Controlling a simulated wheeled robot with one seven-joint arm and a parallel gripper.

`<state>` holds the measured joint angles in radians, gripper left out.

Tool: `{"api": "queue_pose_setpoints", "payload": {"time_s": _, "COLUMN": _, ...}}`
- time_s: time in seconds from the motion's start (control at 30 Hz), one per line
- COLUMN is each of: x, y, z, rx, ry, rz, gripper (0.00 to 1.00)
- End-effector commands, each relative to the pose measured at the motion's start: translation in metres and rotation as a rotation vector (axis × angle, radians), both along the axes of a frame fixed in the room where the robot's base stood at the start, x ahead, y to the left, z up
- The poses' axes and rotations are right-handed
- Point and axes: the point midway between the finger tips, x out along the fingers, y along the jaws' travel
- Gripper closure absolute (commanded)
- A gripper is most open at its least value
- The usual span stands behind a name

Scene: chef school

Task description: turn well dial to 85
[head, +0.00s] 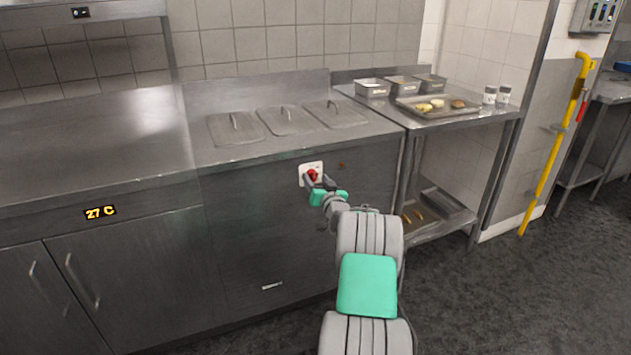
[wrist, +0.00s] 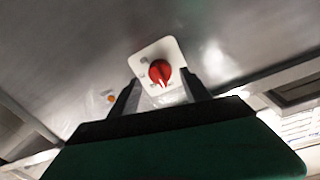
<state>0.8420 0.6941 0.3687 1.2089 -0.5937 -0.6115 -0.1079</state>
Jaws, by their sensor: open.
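The well dial (head: 312,174) is a red knob on a white square plate on the front panel of the steel well counter. It also shows in the wrist view (wrist: 160,72), where the plate appears tilted and its markings are too blurred to read. My gripper (head: 318,181) is in front of the dial in the head view, and its fingers partly cover the plate. In the wrist view my gripper (wrist: 163,88) is open, with one dark finger on each side of the plate's lower part. The knob shows between and beyond the fingertips; I cannot tell whether they touch it.
The well counter top (head: 225,155) has several lidded wells. A small orange light (head: 341,166) sits right of the dial. A steel side table (head: 470,120) with a food tray (head: 412,106) stands to the right. A display (head: 100,212) on the left reads 27 C.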

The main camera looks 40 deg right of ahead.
Motion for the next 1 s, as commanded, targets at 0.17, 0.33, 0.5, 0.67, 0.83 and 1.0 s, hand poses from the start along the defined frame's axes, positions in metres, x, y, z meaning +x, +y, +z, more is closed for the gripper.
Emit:
{"api": "queue_pose_setpoints", "payload": {"time_s": 0.17, "x": 0.0112, "y": -0.0037, "z": 0.0001, "rx": 0.0, "ry": 0.0, "rz": 0.0, "gripper": 0.44}}
{"api": "queue_pose_setpoints", "payload": {"time_s": 0.33, "x": 0.0112, "y": -0.0036, "z": 0.0002, "rx": 0.0, "ry": 0.001, "rz": 0.0, "gripper": 0.44}}
{"api": "queue_pose_setpoints", "payload": {"time_s": 0.5, "x": 0.011, "y": -0.0034, "z": 0.0001, "rx": 0.0, "ry": 0.001, "rz": 0.0, "gripper": 0.58}}
{"api": "queue_pose_setpoints", "payload": {"time_s": 0.67, "x": 0.0109, "y": -0.0034, "z": 0.0001, "rx": 0.0, "ry": 0.001, "rz": 0.0, "gripper": 0.71}}
{"api": "queue_pose_setpoints", "payload": {"time_s": 0.83, "x": 0.0107, "y": -0.0036, "z": 0.0, "rx": 0.0, "ry": 0.001, "rz": -0.001, "gripper": 0.85}}
{"api": "queue_pose_setpoints", "payload": {"time_s": 1.0, "x": 0.0107, "y": -0.0037, "z": 0.0001, "rx": 0.0, "ry": 0.001, "rz": -0.001, "gripper": 0.98}}
